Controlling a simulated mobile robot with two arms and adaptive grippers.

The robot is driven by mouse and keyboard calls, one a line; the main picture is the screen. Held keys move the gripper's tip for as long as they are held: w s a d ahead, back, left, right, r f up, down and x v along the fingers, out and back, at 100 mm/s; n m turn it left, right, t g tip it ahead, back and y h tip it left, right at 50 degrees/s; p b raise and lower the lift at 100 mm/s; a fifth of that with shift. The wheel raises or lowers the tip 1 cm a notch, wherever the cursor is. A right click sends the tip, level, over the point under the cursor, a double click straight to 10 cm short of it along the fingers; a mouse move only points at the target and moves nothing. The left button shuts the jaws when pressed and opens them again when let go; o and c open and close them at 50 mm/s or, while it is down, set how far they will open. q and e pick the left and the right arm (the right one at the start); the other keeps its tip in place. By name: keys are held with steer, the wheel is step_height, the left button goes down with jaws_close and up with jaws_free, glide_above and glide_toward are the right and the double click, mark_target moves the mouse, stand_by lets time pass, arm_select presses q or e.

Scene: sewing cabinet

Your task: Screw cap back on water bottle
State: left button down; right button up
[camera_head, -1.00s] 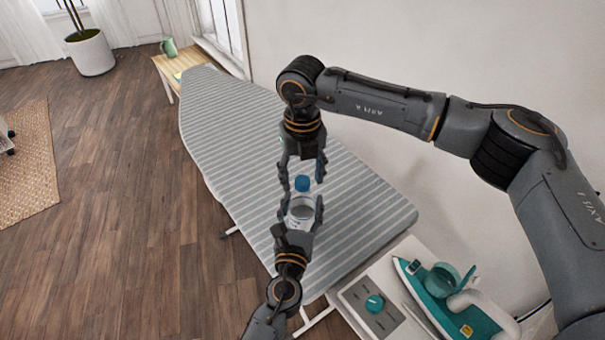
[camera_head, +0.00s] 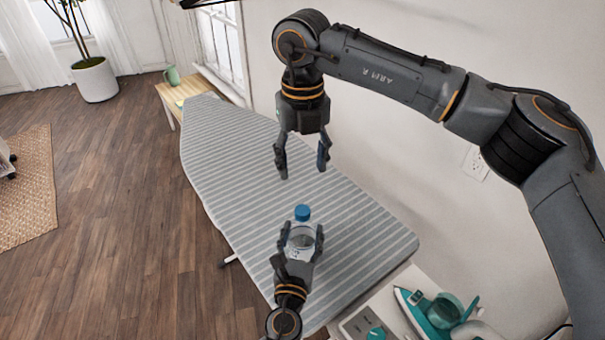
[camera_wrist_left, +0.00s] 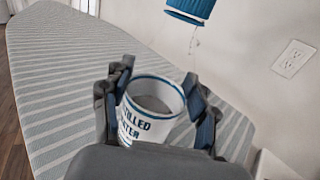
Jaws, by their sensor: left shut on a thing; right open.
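The water bottle (camera_head: 301,238) is clear, with a white label, and stands out above the striped ironing board in the head view. Its blue cap (camera_head: 302,213) sits at the top of the neck; I cannot tell how tightly it is seated. My left gripper (camera_head: 301,243) is shut around the bottle's body. In the left wrist view, the fingers flank the label (camera_wrist_left: 150,108), and the blue cap (camera_wrist_left: 190,9) shows at the top edge; the clear part between is hard to see. My right gripper (camera_head: 303,172) is open and empty, above and apart from the cap.
The striped ironing board (camera_head: 235,150) is otherwise bare. A teal iron (camera_head: 440,310) rests on a white stand at its near right end. The wall with an outlet (camera_head: 476,163) is to the right. A small wooden table (camera_head: 168,98) is at the far end.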

arm_select(q)
steer(key=shift+c, duration=1.6)
jaws_free()
steer(key=s+a, duration=0.2)
steer(key=s, duration=0.9)
steer(key=shift+s, duration=0.4)
